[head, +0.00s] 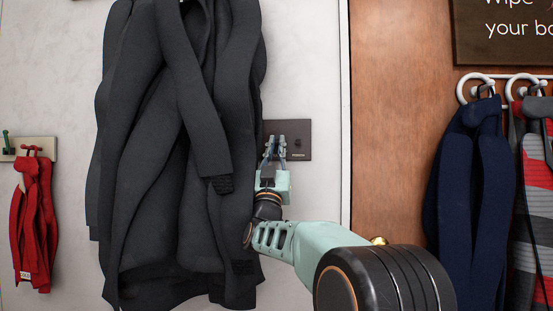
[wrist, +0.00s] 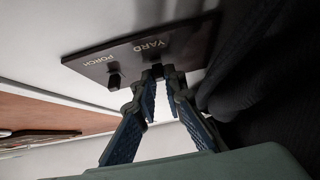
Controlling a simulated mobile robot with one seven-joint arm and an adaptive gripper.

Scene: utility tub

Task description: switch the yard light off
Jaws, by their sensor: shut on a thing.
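A dark switch plate (head: 303,130) is fixed to the pale wall, right beside a hanging dark coat. In the wrist view the plate (wrist: 187,46) carries the words YARD and PORCH. The yard light switch (wrist: 157,69) is a small dark toggle by the word YARD. The porch switch (wrist: 113,81) stands apart from it, by the word PORCH. My gripper (head: 275,141) is at the coat side of the plate. In the wrist view my gripper (wrist: 158,75) is shut on the yard switch, with a fingertip on each side. The fingertips partly hide the toggle, so its position is unclear.
The dark grey coat (head: 160,150) hangs close beside my gripper on the left. A red garment (head: 34,220) hangs at far left. A wooden panel (head: 395,110) is on the right, with navy (head: 468,190) and striped (head: 533,210) garments on hooks. The wall right of the plate is clear.

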